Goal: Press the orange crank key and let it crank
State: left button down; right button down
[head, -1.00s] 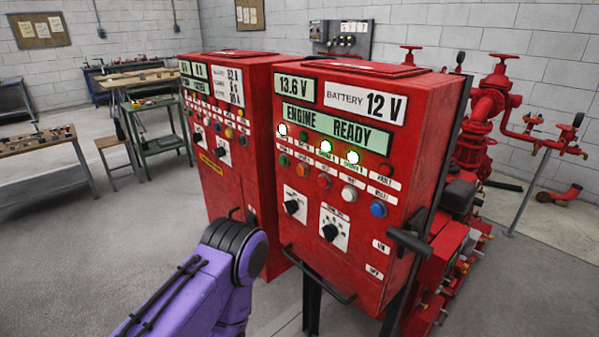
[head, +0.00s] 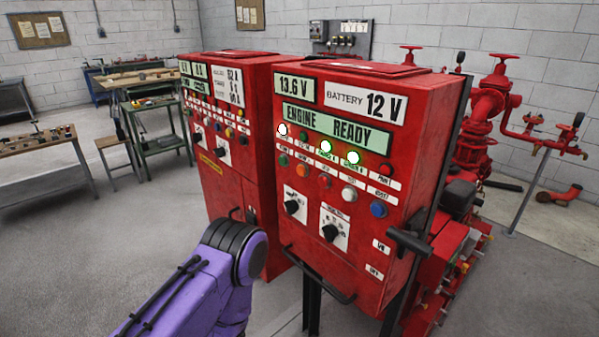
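The red engine control panel (head: 345,270) stands right of centre in the head view. Its displays read 13.6 V, BATTERY 12 V and ENGINE READY. A row of push buttons crosses its front: green, orange-red (head: 304,169), orange (head: 324,181), white and blue. The small labels are too blurred to read, so I cannot tell which of the two orange-toned buttons is the crank key. Nothing touches either button. A purple and black link of my arm shows at the lower left, in front of the panels. Neither of my grippers is in view.
White and green lamps (head: 326,146) glow above the buttons; two rotary switches (head: 330,232) sit below. A handle bar (head: 318,277) juts from the panel's lower front, and a black lever (head: 408,241) from its right side. A second red cabinet (head: 225,185) stands close on the left.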

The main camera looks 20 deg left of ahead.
aim_at(301, 170)
jog(key=z, duration=0.05)
jog(key=k, duration=0.5)
jog(key=z, duration=1.9)
jog(key=k, duration=1)
jog(key=u, duration=1.35)
jog(key=i, duration=1)
